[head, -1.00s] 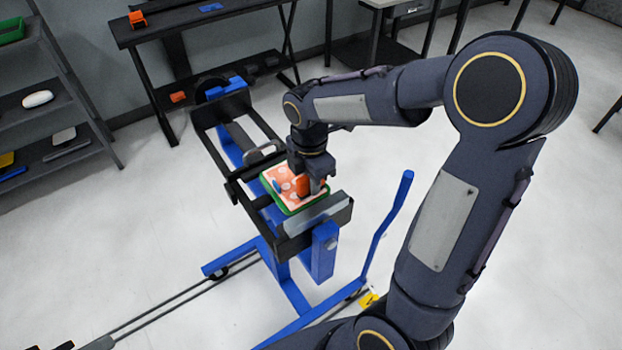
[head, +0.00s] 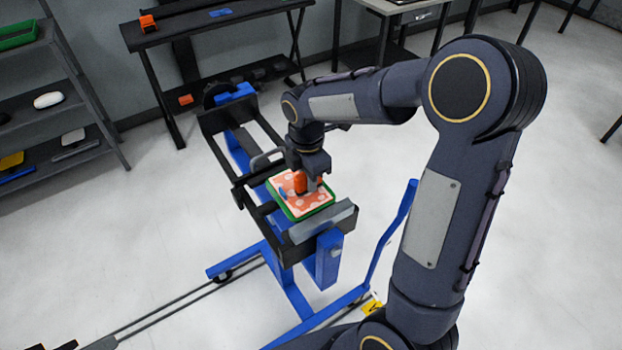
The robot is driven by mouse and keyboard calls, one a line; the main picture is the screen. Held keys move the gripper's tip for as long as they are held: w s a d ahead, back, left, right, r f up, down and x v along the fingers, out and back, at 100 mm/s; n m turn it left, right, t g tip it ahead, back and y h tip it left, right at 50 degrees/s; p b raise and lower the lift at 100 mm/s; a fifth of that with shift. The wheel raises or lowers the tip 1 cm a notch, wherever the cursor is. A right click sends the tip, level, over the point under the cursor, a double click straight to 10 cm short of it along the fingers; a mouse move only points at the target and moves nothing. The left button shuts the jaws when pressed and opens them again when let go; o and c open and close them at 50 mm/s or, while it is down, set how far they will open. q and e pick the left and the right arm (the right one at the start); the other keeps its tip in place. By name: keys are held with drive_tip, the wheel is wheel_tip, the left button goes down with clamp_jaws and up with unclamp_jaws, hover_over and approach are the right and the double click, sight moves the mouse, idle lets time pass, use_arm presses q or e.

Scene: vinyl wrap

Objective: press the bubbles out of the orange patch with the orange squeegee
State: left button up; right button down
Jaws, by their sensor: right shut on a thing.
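The orange patch (head: 311,202) lies on a green board (head: 293,218) on top of the blue and black stand. Paler round spots, which look like bubbles, show on it. My right gripper (head: 304,176) is shut on the orange squeegee (head: 300,183) over the far part of the patch. The squeegee is upright; I cannot tell whether its lower edge touches the patch. The gripper hides part of the patch. My left gripper is not in view.
The blue and black stand (head: 328,258) has a blue handle bar (head: 392,236) rising at its right. A dark table (head: 185,32) is at the back and a shelf rack (head: 75,152) at the left. Open floor surrounds the stand.

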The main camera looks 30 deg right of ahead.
drive_tip(key=shift+w, duration=0.45)
drive_tip(key=shift+w, duration=0.15)
drive_tip(key=shift+w+a+p, duration=0.1)
drive_tip(key=shift+w+p, duration=0.3)
drive_tip(key=shift+w, duration=0.6)
drive_tip(key=shift+w, duration=0.1)
drive_tip(key=shift+w+a+p, duration=0.1)
drive_tip(key=shift+w+p, duration=0.4)
drive_tip(key=shift+w, duration=0.45)
drive_tip(key=shift+w, duration=0.15)
drive_tip(key=shift+w, duration=0.25)
